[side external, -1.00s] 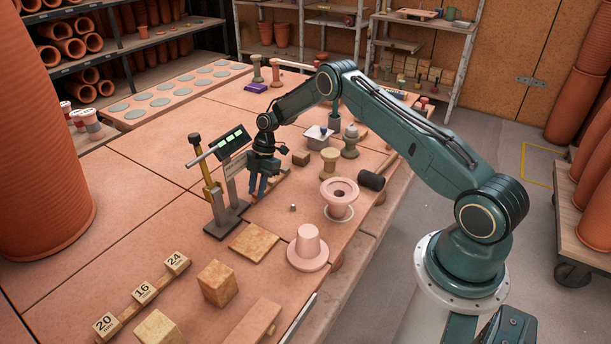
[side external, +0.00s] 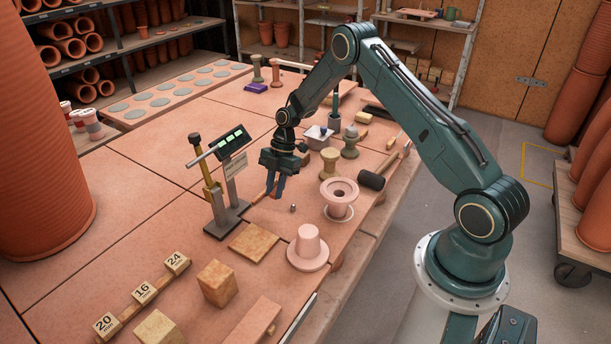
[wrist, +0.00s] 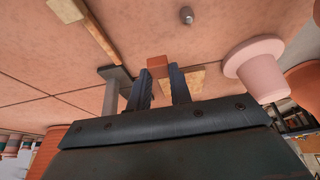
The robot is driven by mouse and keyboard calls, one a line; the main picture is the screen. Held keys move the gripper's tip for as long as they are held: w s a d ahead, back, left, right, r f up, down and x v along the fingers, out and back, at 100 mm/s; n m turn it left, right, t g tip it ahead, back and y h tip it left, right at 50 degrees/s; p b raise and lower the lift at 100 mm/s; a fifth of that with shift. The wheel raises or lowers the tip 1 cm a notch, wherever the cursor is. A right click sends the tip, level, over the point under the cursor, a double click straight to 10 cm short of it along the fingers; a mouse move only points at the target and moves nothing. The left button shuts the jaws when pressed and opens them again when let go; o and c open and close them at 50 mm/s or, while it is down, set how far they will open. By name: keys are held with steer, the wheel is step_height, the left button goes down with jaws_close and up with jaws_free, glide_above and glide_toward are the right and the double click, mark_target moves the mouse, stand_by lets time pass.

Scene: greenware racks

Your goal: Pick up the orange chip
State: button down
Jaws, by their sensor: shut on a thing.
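The orange chip (wrist: 157,66) is a small reddish-orange block seen in the wrist view, between my fingertips. My gripper (wrist: 160,76) is shut on it, with one dark finger on each side. In the side external view my gripper (side external: 274,194) points down, just right of the grey gauge stand. The chip is too small and too much covered by the fingers to make out clearly there, and its height above the table is hard to tell.
The gauge stand (side external: 228,221) is close on the left. A small metal cylinder (side external: 293,208), a pink flanged spool (side external: 341,192) and a pink flanged piece (side external: 308,246) are to the right and front. A flat tan tile (side external: 254,241) lies in front. A black-headed mallet (side external: 371,180) is farther right.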

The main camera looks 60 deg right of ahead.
steer(key=s, duration=1.1)
stand_by(0.6)
